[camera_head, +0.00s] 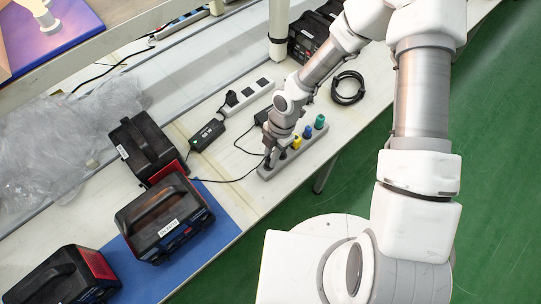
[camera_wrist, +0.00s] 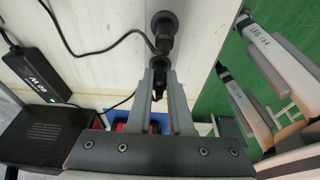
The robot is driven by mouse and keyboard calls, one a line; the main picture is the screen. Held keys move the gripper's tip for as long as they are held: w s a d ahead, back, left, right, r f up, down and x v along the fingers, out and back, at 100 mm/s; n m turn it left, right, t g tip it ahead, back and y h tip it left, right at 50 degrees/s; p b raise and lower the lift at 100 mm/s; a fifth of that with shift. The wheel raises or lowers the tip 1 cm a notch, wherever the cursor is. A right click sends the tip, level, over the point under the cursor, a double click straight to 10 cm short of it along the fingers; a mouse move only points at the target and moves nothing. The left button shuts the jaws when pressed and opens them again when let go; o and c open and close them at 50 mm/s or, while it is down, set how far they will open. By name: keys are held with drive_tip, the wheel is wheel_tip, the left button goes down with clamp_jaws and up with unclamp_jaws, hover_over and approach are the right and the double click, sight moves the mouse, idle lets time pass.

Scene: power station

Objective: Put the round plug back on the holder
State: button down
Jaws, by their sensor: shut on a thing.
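The holder (camera_head: 291,158) is a long grey block near the table's front edge. Yellow (camera_head: 297,142), blue (camera_head: 308,132) and green (camera_head: 320,121) plugs stand on it in a row. My gripper (camera_head: 272,156) points down over its left end. In the wrist view my gripper (camera_wrist: 160,82) is shut on a black round plug (camera_wrist: 160,66) at its fingertips. A thin black cable runs to this plug. Another black round piece (camera_wrist: 164,23) stands just beyond it. Whether the held plug touches the holder is hidden by the fingers.
Several black-and-red cased devices (camera_head: 165,218) stand left, partly on a blue mat (camera_head: 226,228). Clear plastic wrap (camera_head: 50,150) lies far left. Green floor lies beyond the table edge.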

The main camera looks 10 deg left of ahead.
drive_tip(key=shift+f, duration=0.1)
idle(0.3)
drive_tip(key=c, duration=0.7)
unclamp_jaws()
drive_tip(key=shift+c, duration=0.2)
drive_tip(key=p+v, duration=0.2)
drive_tip(key=v, duration=1.5)
drive_tip(key=shift+w+d, duration=0.1)
drive_tip(key=shift+d, duration=0.15)
